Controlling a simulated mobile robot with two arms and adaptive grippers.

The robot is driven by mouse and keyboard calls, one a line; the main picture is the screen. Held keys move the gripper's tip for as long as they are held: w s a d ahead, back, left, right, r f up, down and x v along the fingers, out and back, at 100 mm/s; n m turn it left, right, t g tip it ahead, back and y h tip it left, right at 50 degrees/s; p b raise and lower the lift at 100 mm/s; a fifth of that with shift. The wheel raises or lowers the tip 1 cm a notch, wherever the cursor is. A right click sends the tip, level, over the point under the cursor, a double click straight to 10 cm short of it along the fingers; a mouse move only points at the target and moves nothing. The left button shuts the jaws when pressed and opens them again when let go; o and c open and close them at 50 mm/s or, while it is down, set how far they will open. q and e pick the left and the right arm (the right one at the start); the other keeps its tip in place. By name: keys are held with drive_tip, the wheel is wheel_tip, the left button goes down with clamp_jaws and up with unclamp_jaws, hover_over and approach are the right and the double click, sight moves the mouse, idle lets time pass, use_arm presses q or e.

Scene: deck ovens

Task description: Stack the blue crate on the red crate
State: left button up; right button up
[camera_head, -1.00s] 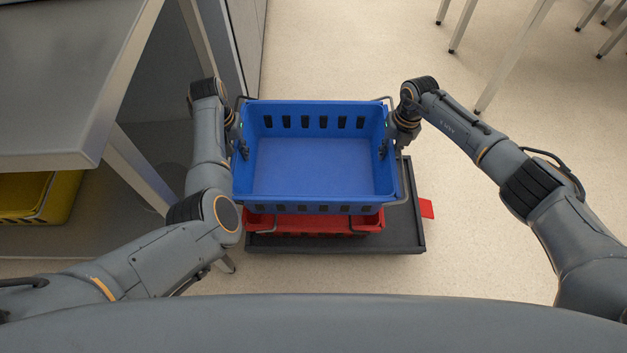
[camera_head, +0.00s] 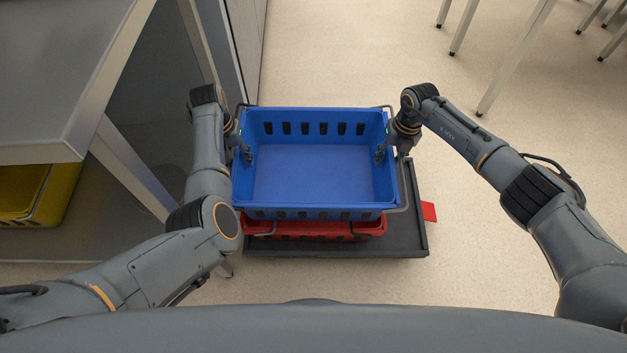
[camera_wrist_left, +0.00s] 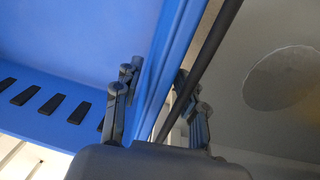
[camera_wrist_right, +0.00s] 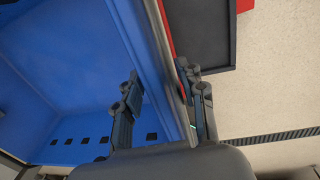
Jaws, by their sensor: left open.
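The blue crate (camera_head: 312,176) is empty and sits level above the red crate (camera_head: 310,231), covering most of it. Only the red crate's front edge shows; contact between the two is hidden. My left gripper (camera_head: 240,146) is at the blue crate's left wall. In the left wrist view its fingers (camera_wrist_left: 155,95) straddle the wall, open, one inside and one outside. My right gripper (camera_head: 387,146) is at the right wall. In the right wrist view its fingers (camera_wrist_right: 160,88) straddle that wall, about as far apart as the left ones.
The red crate stands on a dark low platform (camera_head: 414,230) with a red tab (camera_head: 429,211) at its right. A grey table (camera_head: 60,80) stands at the left, with a yellow crate (camera_head: 55,195) under it. The floor to the right is clear; table legs stand at the back right.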

drive_tip(key=shift+a, duration=0.1)
use_arm(q)
drive_tip(key=r, duration=0.4)
drive_tip(key=a+r, duration=0.1)
drive_tip(key=r, duration=0.6)
drive_tip(key=shift+a+r, duration=0.2)
drive_tip(key=shift+r, duration=0.2)
use_arm(e)
drive_tip(key=shift+r, duration=0.25)
wheel_tip(320, 180, up, 12)
drive_tip(key=d, duration=0.1)
drive_tip(key=shift+d+f, duration=0.15)
drive_tip(key=shift+f, duration=0.1)
